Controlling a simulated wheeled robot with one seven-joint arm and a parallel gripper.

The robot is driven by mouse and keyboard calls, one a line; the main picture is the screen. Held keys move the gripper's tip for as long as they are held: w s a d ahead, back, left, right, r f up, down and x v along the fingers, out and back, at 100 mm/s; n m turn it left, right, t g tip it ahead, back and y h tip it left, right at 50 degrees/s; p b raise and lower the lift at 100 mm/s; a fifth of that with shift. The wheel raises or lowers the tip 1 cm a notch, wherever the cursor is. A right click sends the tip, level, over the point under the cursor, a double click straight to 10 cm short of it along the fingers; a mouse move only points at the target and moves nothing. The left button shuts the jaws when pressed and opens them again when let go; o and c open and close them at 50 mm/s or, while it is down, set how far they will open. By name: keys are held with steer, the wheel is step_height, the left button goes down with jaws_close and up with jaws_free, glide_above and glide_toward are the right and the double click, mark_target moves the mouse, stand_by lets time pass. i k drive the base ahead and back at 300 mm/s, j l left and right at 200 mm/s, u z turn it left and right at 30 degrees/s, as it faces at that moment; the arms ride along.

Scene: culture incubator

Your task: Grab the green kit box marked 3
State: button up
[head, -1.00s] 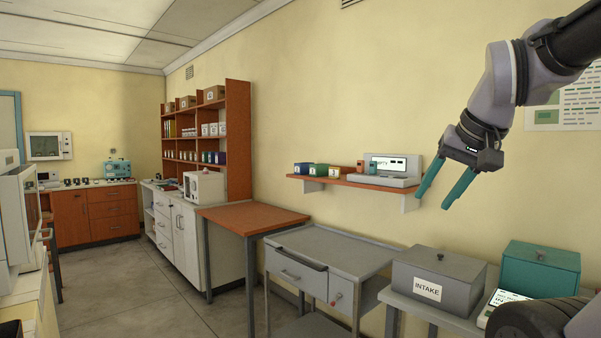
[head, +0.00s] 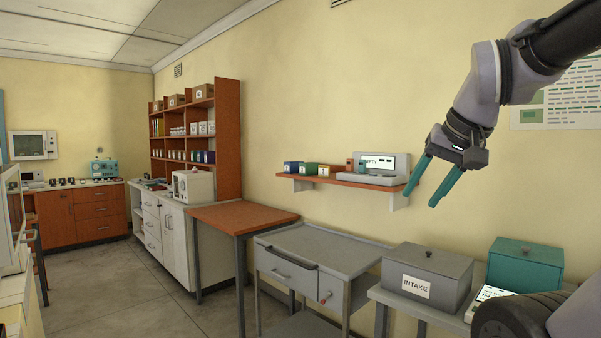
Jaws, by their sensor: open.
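A small green box (head: 309,169) sits on the wall shelf, between a blue box (head: 292,168) and a small yellow-and-white box (head: 324,171). Any number on the green box is too small to read. My gripper (head: 431,188) is open and empty, with teal fingers pointing down and left. It hangs in the air to the right of the shelf, well apart from the green box.
The wooden shelf (head: 287,177) also holds a grey device (head: 372,180) with a screen reading EMPTY. Below are a grey cart (head: 322,246), a grey INTAKE box (head: 426,275) and a teal box (head: 526,264). An orange-topped table (head: 240,217) stands left; floor is clear there.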

mark_target(306, 168)
steer(key=i+u, duration=0.7)
steer(key=i, duration=0.15)
steer(key=i+l+u, duration=0.2)
steer(key=i+u, duration=0.45)
steer(key=i, duration=1.1)
steer(key=i+j+z, duration=0.1)
steer(key=i+z, duration=0.4)
steer(key=i+j+z, duration=0.25)
steer(key=z, duration=0.25)
steer(key=i+j+z, duration=0.7)
steer(key=z, duration=0.25)
steer(key=i+j+z, duration=0.1)
steer(key=j+z, duration=0.75)
steer(key=i+j+z, duration=0.1)
steer(key=j+z, duration=0.65)
steer(key=j, duration=0.15)
steer(key=k, duration=0.05)
